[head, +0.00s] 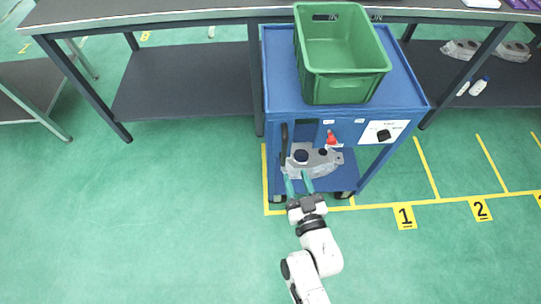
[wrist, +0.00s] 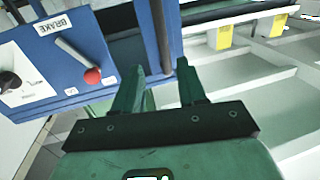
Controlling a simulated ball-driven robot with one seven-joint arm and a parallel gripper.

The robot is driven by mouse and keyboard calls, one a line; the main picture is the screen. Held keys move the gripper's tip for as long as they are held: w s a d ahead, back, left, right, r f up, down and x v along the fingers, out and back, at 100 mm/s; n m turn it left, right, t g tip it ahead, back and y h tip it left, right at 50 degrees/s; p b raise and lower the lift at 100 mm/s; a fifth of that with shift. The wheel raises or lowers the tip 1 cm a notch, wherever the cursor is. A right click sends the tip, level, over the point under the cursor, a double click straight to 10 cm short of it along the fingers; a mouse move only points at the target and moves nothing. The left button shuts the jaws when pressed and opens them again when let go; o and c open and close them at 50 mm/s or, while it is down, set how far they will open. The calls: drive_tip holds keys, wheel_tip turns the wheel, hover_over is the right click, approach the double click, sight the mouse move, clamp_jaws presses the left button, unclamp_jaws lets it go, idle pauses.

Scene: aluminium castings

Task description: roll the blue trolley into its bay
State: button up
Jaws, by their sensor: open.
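The blue trolley (head: 283,92) stands at the front of the bench, within yellow floor lines left of the marker 1. A green crate (head: 345,92) sits on its top. A black upright handle (head: 284,145) is on its front left side; the handle also shows in the wrist view (wrist: 156,35). A red-knobbed brake lever (wrist: 92,75) is on its front panel, also seen in the head view (head: 331,137). My gripper (head: 299,182) is open and empty near the handle. In the wrist view its fingertips (wrist: 161,72) lie either side of the handle's line; contact is unclear.
A long bench (head: 190,15) runs behind the trolley, with a dark lower shelf (head: 185,82). Grey castings (head: 315,162) lie on the trolley's lower shelf. Markers 1 (head: 405,216) and 2 (head: 480,209) label floor bays to the right. Green floor at left is clear.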

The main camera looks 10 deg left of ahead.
sight(285, 152)
drive_tip(key=x, duration=1.1)
drive_tip(key=shift+s+a+r+b, duration=0.15)
drive_tip(key=shift+s+a+b, duration=0.1)
drive_tip(key=shift+b, duration=0.15)
clamp_jaws()
